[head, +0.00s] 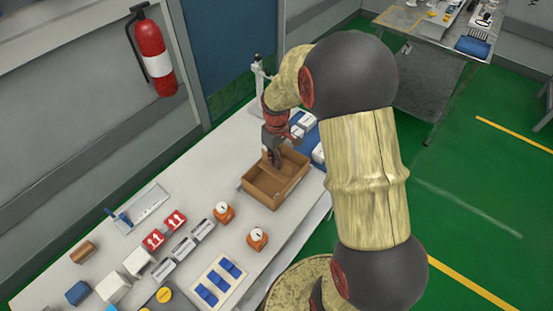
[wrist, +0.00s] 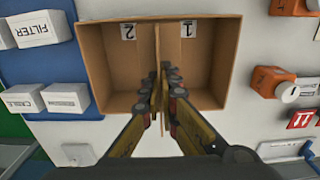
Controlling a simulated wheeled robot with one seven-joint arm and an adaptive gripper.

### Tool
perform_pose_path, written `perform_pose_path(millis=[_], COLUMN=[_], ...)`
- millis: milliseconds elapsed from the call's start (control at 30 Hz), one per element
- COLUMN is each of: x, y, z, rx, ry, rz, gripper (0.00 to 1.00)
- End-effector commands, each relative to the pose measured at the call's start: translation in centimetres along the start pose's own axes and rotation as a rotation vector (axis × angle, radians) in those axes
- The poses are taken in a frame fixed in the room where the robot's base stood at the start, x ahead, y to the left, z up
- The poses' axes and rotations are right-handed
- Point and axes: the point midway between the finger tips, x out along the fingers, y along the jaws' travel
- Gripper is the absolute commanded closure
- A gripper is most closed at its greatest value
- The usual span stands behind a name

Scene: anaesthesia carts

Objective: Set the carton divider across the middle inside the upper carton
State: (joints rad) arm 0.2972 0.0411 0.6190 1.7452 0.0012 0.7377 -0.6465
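An open brown carton (head: 263,197) stands on the white bench top. In the wrist view the carton (wrist: 88,62) fills the upper middle, with labels 2 (wrist: 129,31) and 1 (wrist: 188,29) on one inner wall. The thin brown carton divider (wrist: 157,42) stands edge-on between the labels, near the middle of the carton, and runs across it. My gripper (wrist: 164,84) is shut on the divider, one finger on each side. In the head view my gripper (head: 273,157) reaches down into the carton. Whether the divider's bottom edge touches the carton floor is hidden.
White boxes, one marked FILTER (wrist: 36,29), lie on a blue mat (wrist: 60,70) beside the carton. Orange units with white dials (head: 257,239) and red arrow boxes (head: 154,240) stand on the other side. A fire extinguisher (head: 152,55) hangs on the wall.

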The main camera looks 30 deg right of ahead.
Motion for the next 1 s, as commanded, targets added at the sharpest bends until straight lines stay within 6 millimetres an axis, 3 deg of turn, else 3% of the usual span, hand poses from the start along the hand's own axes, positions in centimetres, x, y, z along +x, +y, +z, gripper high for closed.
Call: perform_pose_path(millis=[600,1000], x=[5.8,6.8], y=[0.0,0.0], z=[0.0,0.0], rx=[0.0,0.0], ry=[0.0,0.0], rz=[0.0,0.0], gripper=[1.0,1.0])
